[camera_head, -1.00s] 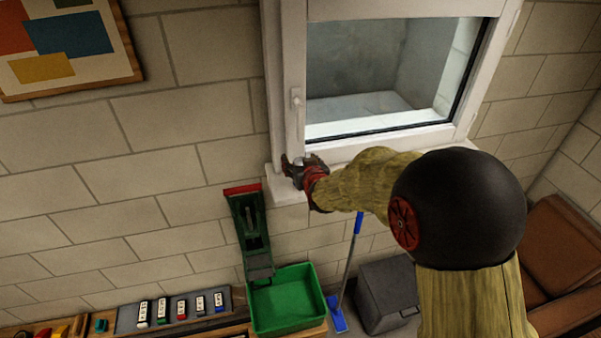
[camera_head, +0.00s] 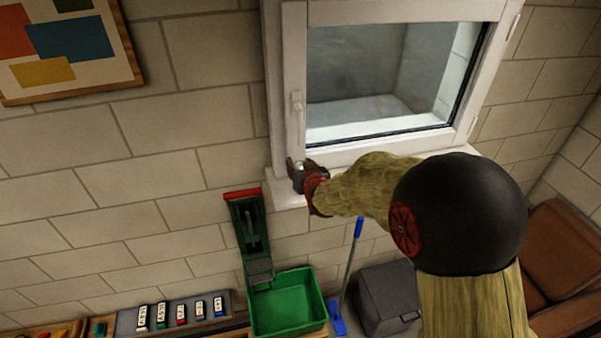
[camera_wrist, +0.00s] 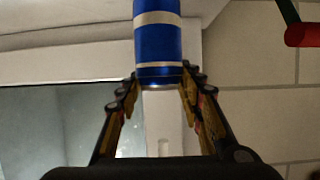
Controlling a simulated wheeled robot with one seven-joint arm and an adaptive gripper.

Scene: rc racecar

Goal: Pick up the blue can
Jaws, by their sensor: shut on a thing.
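The blue can (camera_wrist: 158,42) shows in the wrist view, blue with silver bands, its top cut off by the frame edge. My gripper (camera_wrist: 160,82) is shut on its near end, with one finger on each side. In the head view my gripper (camera_head: 297,172) is at the left end of the window sill. The can is mostly hidden behind the gripper there; a small pale bit shows at the fingers. I cannot tell whether the can still touches the sill.
The white window frame (camera_head: 294,75) and sill (camera_head: 290,199) are close to my gripper. Below are a dark green device with a red bar (camera_head: 243,194), a green bin (camera_head: 287,303), a blue-handled broom (camera_head: 358,228) and a grey box (camera_head: 388,290). A brown chair (camera_head: 560,245) stands at right.

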